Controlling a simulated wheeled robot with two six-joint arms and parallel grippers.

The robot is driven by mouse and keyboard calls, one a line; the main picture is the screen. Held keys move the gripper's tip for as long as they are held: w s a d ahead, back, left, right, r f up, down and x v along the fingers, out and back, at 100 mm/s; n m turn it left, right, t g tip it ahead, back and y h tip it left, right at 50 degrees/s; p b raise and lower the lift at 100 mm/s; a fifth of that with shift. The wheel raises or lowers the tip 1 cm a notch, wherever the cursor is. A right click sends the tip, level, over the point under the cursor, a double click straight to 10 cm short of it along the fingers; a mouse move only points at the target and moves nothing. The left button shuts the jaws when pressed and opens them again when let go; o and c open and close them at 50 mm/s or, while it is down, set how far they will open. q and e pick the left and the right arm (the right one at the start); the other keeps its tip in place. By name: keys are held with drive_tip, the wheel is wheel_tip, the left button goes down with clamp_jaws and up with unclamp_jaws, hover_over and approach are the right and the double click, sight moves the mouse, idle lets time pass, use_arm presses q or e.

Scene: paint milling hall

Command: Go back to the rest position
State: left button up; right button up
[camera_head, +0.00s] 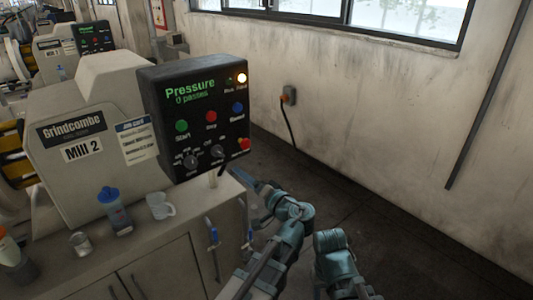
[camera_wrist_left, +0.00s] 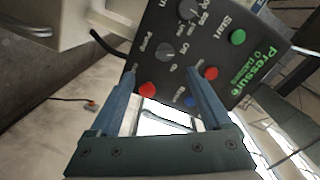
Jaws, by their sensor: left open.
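My left gripper (camera_head: 244,180) is open and empty beside the lower right corner of the black control panel (camera_head: 160,125) of Mill 2. In the left wrist view its two blue fingers (camera_wrist_left: 160,78) stand apart in front of the panel's edge (camera_wrist_left: 250,98). A red knob (camera_head: 243,143) at the panel's corner shows near the fingers, and in the left wrist view it (camera_wrist_left: 148,89) appears between them. I cannot tell whether they touch it. My right arm shows at the bottom, with its gripper out of view.
The panel reads "Pressure 0 passes" and a lamp (camera_head: 242,78) glows. A blue-capped bottle (camera_head: 114,212), a white mug (camera_head: 160,205) and a small jar (camera_head: 81,244) stand on the cabinet top. A wall socket (camera_head: 289,95) has a hanging cable. Floor (camera_head: 400,230) to the right is clear.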

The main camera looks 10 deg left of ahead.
use_arm(q)
drive_tip(key=s+d+f+g+h+p, duration=0.25)
drive_tip(key=s+f+g+h, duration=0.45)
drive_tip(key=f, duration=0.4)
drive_tip(key=s+d+f+m+g+h+p, duration=0.1)
drive_tip(key=s+d+f+h, duration=0.4)
drive_tip(key=s+d, duration=0.7)
drive_tip(key=f+m+g, duration=0.1)
drive_tip(key=g, duration=0.1)
drive_tip(key=shift+s+d+m+g+h, duration=0.25)
drive_tip(key=shift+s+m+g+h, duration=0.05)
drive_tip(key=shift+g+h, duration=0.1)
